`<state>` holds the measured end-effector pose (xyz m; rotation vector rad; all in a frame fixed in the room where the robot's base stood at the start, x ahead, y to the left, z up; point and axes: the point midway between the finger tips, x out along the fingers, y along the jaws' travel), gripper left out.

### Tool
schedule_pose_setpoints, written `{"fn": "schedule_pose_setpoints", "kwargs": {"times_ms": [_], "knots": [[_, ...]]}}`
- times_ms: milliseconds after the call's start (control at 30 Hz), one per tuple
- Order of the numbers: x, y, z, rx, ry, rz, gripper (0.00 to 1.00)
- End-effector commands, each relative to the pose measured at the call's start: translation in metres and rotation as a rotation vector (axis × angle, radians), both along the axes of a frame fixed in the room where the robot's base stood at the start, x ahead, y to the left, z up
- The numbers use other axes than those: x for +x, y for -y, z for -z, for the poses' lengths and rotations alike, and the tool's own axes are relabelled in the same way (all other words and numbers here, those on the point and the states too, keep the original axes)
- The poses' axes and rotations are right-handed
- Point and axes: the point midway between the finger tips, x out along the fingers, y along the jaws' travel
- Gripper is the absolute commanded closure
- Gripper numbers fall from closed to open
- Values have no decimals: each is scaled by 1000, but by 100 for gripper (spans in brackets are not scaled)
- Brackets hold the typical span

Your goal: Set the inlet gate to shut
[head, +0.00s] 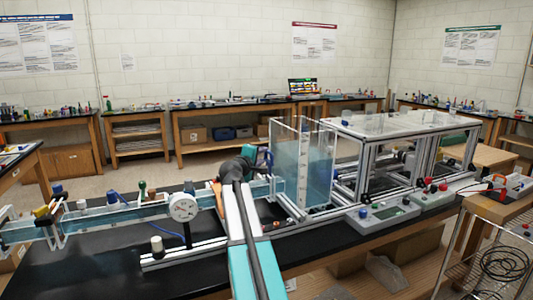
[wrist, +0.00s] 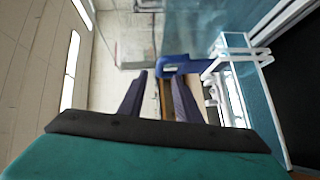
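In the wrist view, a blue bracket-like part (wrist: 182,66) is mounted by a white frame beside the clear tank; I take it for the inlet gate's handle, and cannot tell its setting. My gripper (wrist: 157,75) has its two dark fingers apart, with a visible gap between them. The blue part lies just beyond the fingertips, overlapping the right one in the picture; contact cannot be told. In the head view, my arm hides most of this spot, and a small blue piece (head: 265,158) shows right of my dark wrist, at the tank's left side.
The water tank (head: 303,165) stands right of my arm. The clear channel (head: 115,212) with a dial gauge (head: 184,207) runs left. A metal-framed unit (head: 400,150) and control boxes (head: 385,214) stand to the right. The black bench front (head: 90,270) is clear.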

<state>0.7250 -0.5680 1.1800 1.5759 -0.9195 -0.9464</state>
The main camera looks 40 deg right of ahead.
Motion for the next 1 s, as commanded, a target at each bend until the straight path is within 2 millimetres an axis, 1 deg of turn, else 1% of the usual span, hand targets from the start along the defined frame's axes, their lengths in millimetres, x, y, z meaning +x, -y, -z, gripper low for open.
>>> {"fn": "schedule_pose_setpoints", "kwargs": {"times_ms": [33,300,500,667,967,1000], "knots": [[4,8,0,1,-1,1,69],[16,36,3,0,-1,1,69],[22,50,6,0,-1,2,69],[23,55,7,0,-1,1,69],[23,56,7,-1,0,1,69],[23,56,7,0,0,2,76]]}}
